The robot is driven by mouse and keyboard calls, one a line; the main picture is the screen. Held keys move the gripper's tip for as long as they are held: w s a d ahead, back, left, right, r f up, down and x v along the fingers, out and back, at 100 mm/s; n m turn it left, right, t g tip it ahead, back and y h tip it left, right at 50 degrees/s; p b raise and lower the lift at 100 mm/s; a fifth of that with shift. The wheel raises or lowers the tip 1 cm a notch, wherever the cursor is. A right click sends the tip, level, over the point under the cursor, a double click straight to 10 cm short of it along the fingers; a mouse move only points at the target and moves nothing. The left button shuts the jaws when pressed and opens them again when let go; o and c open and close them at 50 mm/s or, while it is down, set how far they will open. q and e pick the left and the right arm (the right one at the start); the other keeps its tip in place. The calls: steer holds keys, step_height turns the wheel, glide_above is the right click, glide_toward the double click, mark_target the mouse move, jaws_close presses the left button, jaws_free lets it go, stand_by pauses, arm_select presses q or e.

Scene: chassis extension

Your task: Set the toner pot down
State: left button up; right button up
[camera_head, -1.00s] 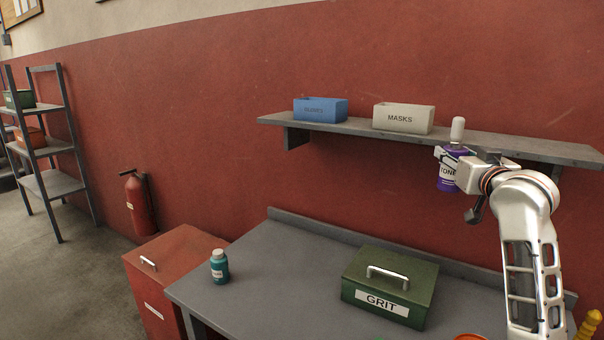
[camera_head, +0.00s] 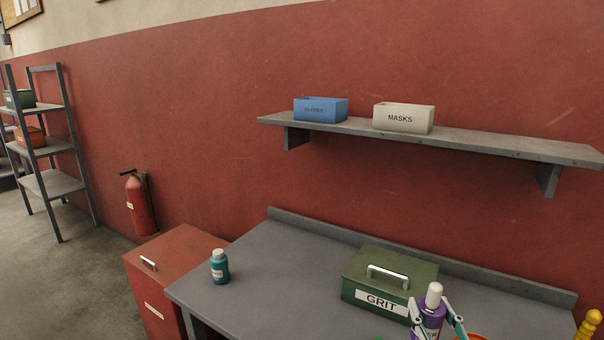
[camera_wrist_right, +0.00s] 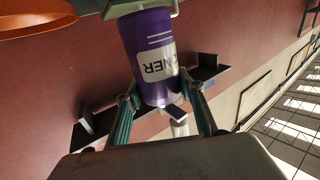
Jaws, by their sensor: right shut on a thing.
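The toner pot is a purple bottle (camera_head: 428,316) with a white cap and a white label, at the lower right of the head view, in front of the green GRIT box (camera_head: 402,277). My right gripper (camera_head: 436,318) is shut on it, with a finger on either side. In the right wrist view the pot (camera_wrist_right: 150,52) shows upside down between the fingers of my right gripper (camera_wrist_right: 165,105). The pot's base is cut off in the head view, so I cannot tell there whether it touches the bench. My left gripper is not in view.
The grey bench (camera_head: 285,270) has free room left of the GRIT box. A teal bottle (camera_head: 220,267) stands near its left end. An orange rim (camera_head: 472,337) and a yellow object (camera_head: 590,322) are at the lower right. A wall shelf (camera_head: 470,141) holds blue and white boxes.

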steer(key=s+a+f, duration=0.2)
steer(key=s, duration=0.6)
steer(key=shift+s, duration=0.3)
steer(key=shift+a, duration=0.1)
